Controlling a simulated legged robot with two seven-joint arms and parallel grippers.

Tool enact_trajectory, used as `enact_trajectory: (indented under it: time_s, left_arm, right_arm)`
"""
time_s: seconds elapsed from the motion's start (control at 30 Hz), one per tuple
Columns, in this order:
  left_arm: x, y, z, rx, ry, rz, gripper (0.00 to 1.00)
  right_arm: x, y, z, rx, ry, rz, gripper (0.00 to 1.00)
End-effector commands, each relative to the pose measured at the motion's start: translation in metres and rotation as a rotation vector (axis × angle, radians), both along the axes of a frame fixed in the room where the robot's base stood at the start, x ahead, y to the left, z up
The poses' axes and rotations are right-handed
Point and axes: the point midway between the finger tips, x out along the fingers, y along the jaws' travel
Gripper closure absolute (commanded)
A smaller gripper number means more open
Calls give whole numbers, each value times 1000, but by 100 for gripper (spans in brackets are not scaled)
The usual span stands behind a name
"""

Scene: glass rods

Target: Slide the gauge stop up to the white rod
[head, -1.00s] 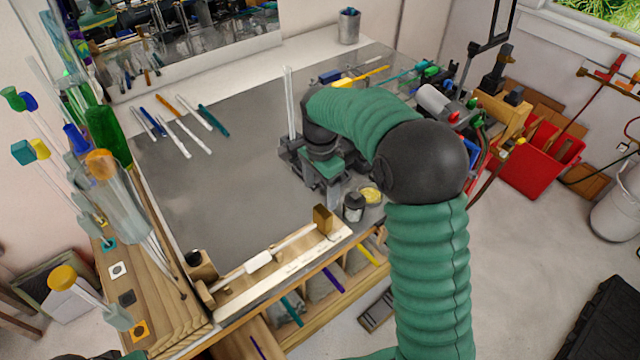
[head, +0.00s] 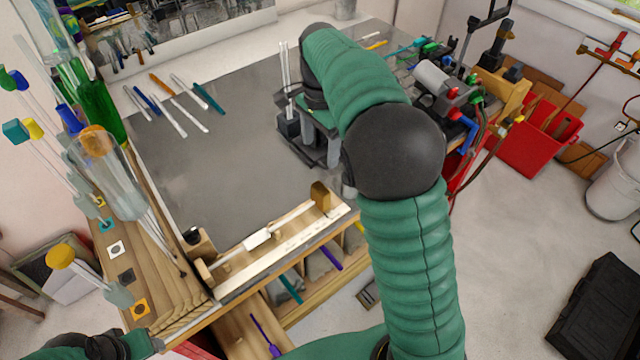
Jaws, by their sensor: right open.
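The gauge (head: 283,243) is a pale wooden strip with a white scale along the table's front edge. A rod lies along it, with a thicker white section (head: 257,239) near the middle. A brown block (head: 320,195), apparently the gauge stop, stands at the gauge's right end, close to the rod's end; I cannot tell if they touch. My right gripper (head: 328,152) is open above the table, behind and above the block, apart from it. My arm hides part of the gripper. My left arm shows only at the lower left corner, without a clear gripper.
Several loose rods (head: 180,105) lie on the grey mat (head: 215,170). A dark stand with upright clear rods (head: 288,125) is close beside my right gripper. A wooden rack with tools (head: 125,275) lines the left side. The mat's middle is clear.

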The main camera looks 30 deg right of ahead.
Motion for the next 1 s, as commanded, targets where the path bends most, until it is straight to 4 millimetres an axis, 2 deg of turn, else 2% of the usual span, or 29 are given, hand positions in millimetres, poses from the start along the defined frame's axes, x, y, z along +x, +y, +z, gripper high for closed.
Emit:
enact_trajectory:
  time_s: [0.17,0.4,0.6,0.77,1.0]
  left_arm:
    - [0,0,7,0,0,0,50]
    - [0,0,19,0,0,0,50]
    - [0,0,28,0,0,0,50]
    - [0,0,30,0,0,0,50]
    - [0,0,30,0,0,0,50]
  right_arm:
    - [-1,0,-34,0,7,-1,27]
    - [-2,-1,-97,0,8,-2,27]
    - [-2,-1,-142,1,6,-2,27]
    - [-2,-1,-160,0,3,-2,27]
    - [-1,-1,-164,0,1,-2,27]
